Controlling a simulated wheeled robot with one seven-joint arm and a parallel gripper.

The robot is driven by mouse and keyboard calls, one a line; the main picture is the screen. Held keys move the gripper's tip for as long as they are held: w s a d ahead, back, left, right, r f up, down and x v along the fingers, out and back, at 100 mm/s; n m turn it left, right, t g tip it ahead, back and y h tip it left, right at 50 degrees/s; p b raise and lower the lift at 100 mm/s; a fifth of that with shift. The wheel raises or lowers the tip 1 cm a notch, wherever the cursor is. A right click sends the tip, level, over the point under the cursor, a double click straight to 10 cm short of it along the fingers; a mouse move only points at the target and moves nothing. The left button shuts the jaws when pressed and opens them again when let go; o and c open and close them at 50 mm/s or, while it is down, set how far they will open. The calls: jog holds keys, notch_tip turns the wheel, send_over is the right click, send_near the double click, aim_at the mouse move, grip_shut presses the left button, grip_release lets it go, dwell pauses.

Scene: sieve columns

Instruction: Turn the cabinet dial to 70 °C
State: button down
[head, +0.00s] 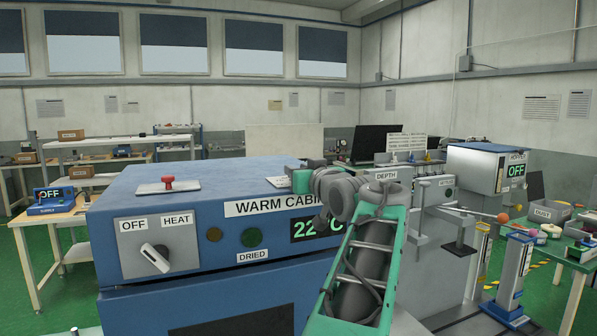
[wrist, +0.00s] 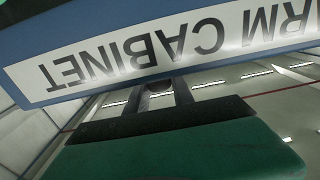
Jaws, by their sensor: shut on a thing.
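The blue warm cabinet (head: 130,215) fills the middle and left of the head view. Its green display (head: 318,228) reads 22 °C, partly covered by my arm. In the wrist view the cabinet's label (wrist: 150,57) shows upside down, close to my fingers. My gripper (wrist: 160,92) is shut on a small dark rounded thing by the cabinet, which I take to be the cabinet dial (wrist: 158,85). Most of it is hidden between the fingers, and no scale or pointer shows. In the head view my arm hides the fingertips and the dial.
An OFF/HEAT switch (head: 155,258) sits on the cabinet's left front, its pointer tilted to upper left. A DRIED lamp (head: 252,238) is right of it. A plate with a red knob (head: 168,183) lies on top. A hopper unit (head: 488,170) and a green table (head: 577,262) stand to the right.

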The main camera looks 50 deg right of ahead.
jog(key=c, duration=1.1)
grip_release()
jog(key=shift+c, duration=0.2)
jog(key=b+v, duration=0.2)
jog(key=v, duration=0.5)
jog(key=shift+s+a, duration=0.2)
jog(key=shift+s, duration=0.1)
